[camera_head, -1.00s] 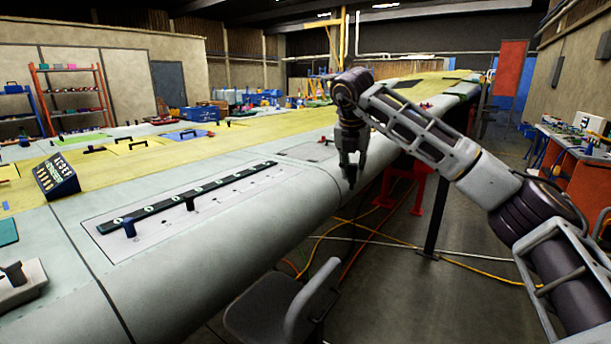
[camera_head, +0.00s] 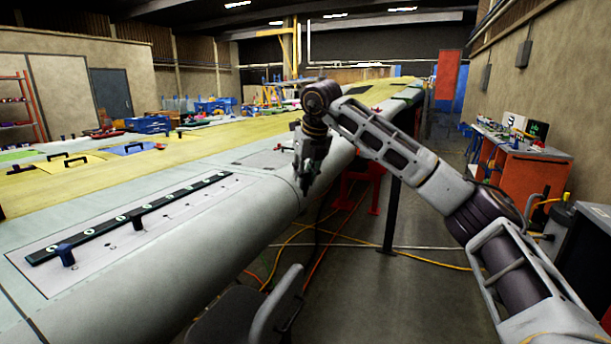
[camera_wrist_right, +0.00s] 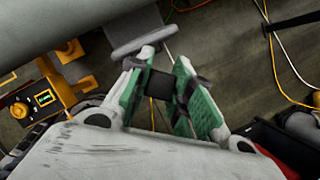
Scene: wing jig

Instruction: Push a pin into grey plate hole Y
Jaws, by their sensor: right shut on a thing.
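The grey plate (camera_head: 90,262) lies on the wing's near edge at left in the head view, with a black numbered strip (camera_head: 125,220) and a row of small holes. A blue pin (camera_head: 66,256) stands upright near its left end and a dark pin (camera_head: 138,223) stands farther along. I cannot read which hole is Y. My right gripper (camera_head: 304,190) points down beside the wing's rounded edge, right of the plate and apart from it. In the right wrist view its green-padded fingers (camera_wrist_right: 168,98) are shut on a black pin (camera_wrist_right: 160,85). My left gripper is out of view.
The wing (camera_head: 245,205) runs away into the hall, with handled panels on its yellow top. A grey chair (camera_head: 262,310) stands close below the wing's edge. Orange cables cross the floor. A red-orange cabinet (camera_head: 520,170) stands at right. The air above the plate is clear.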

